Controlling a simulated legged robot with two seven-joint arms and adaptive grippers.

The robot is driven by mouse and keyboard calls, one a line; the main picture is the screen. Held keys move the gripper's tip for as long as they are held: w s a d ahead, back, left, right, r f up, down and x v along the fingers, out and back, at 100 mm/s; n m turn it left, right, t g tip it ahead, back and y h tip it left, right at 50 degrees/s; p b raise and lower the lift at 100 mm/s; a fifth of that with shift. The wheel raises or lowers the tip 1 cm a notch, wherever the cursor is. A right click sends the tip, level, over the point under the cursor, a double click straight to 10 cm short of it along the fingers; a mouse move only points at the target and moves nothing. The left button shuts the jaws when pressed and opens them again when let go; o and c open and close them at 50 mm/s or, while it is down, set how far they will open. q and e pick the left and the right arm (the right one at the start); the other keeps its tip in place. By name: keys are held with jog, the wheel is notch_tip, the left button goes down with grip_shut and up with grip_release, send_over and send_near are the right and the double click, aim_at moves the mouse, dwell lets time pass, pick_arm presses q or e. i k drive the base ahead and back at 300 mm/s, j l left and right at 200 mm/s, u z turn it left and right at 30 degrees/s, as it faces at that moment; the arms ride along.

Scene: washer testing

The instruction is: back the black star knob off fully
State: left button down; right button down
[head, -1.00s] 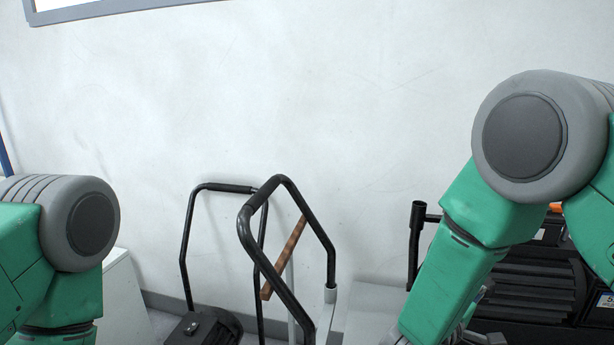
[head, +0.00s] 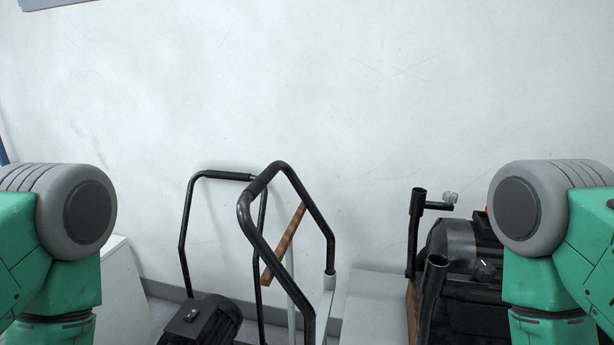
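I cannot make out a black star knob in the head view. A black upright post (head: 415,233) at the right has a short side arm with a small grey, knob-like piece (head: 450,198) at its end. A second black post (head: 433,296) stands in front of it, cut by the bottom edge. My two green arms show at the left and right edges, bent downward. Both grippers are below the picture, so their state is hidden.
Black tubular handle frames (head: 289,178) stand in the middle, with a brown bar (head: 284,245) across them. A black motor-like unit (head: 205,325) lies below left. Dark machinery (head: 465,250) stands at the right, partly behind my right arm. The white wall (head: 300,90) behind is bare.

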aim_at(485, 271)
jog(key=z, duration=1.35)
